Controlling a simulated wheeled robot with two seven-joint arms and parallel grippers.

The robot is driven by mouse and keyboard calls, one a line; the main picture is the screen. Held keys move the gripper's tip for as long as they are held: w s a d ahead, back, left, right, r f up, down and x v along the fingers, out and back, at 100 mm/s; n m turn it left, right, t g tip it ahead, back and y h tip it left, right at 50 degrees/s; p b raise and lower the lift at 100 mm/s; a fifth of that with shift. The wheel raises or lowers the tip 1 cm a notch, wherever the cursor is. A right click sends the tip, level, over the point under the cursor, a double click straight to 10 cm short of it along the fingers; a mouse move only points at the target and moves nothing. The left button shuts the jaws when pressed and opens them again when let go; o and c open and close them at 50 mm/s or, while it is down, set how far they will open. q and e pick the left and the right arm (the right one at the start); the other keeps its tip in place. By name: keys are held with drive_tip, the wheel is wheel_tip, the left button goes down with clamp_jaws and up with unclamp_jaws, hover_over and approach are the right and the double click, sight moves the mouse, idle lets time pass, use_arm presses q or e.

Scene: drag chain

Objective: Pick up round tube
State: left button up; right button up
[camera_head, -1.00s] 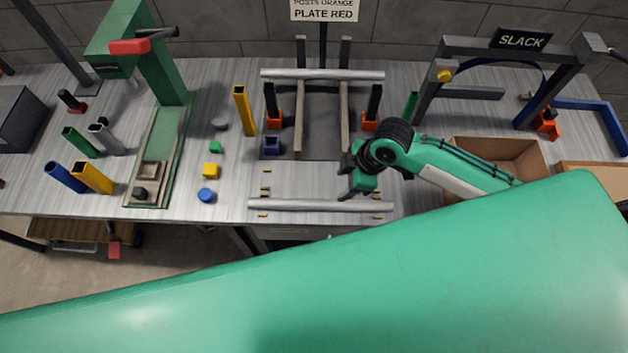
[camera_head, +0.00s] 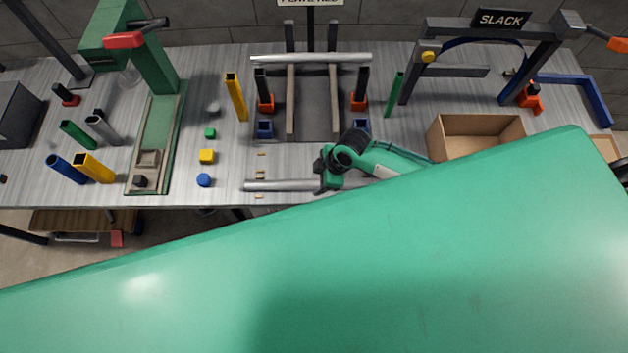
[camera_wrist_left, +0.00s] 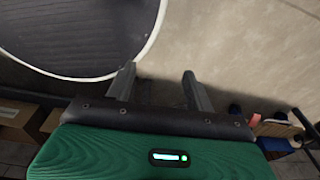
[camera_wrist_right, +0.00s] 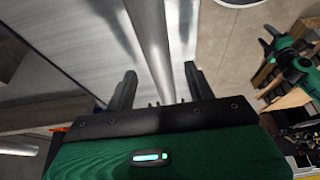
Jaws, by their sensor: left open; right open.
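A grey round tube (camera_head: 278,185) lies along the front edge of the bench. A second round tube (camera_head: 312,58) lies across the rails at the back. My right gripper (camera_head: 324,172) is at the front tube, covering part of its right half. In the right wrist view its open fingers (camera_wrist_right: 159,76) are on either side of a round tube (camera_wrist_right: 150,42), which runs between them; I cannot tell whether they touch it. My left gripper (camera_wrist_left: 158,88) is open and empty over the floor, and is not seen in the head view.
Small green, yellow (camera_head: 207,156) and blue blocks lie left of the front tube. A green press (camera_head: 150,70) stands further left. A cardboard box (camera_head: 478,135) and the SLACK frame (camera_head: 470,28) are at the right. My green arm hides the foreground.

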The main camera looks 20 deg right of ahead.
drive_tip(key=shift+x, duration=1.15)
use_arm(q)
drive_tip(key=shift+s+r, duration=0.4)
drive_tip(key=shift+s, duration=0.05)
use_arm(e)
drive_tip(key=c, duration=1.1)
drive_tip(key=shift+r, duration=0.1)
drive_tip(key=shift+c, duration=0.2)
